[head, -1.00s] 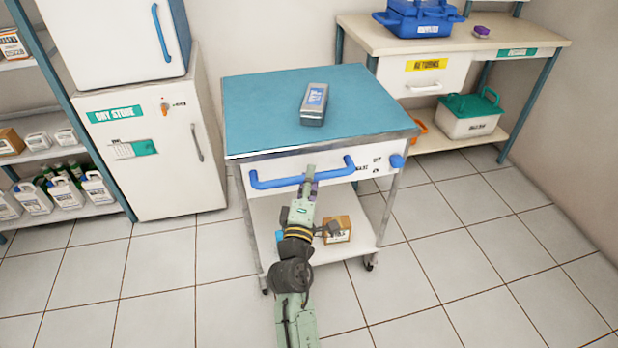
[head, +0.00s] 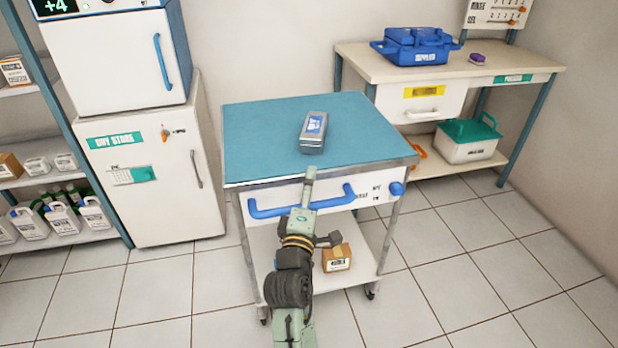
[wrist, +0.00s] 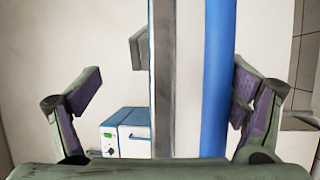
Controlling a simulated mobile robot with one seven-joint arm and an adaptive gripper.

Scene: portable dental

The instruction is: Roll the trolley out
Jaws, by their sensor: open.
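The trolley (head: 255,130) has a blue top, a white front panel, grey legs and castors. A grey box (head: 313,132) lies on its top. Its blue bar handle (head: 268,211) runs along the front panel. My gripper (head: 310,178) is at the middle of the handle, and my arm hides part of the bar. In the wrist view my gripper (wrist: 165,93) is open. The blue handle (wrist: 218,75) passes upright between the spread fingers, closer to the right one. I see a gap on its left; contact on its right is unclear.
A blue knob (head: 397,188) sits at the panel's right end. A small carton (head: 337,258) stands on the lower shelf. The dry store cabinet (head: 150,190) is close on the left, a bench (head: 490,70) at the back right. Tiled floor is clear in front and right.

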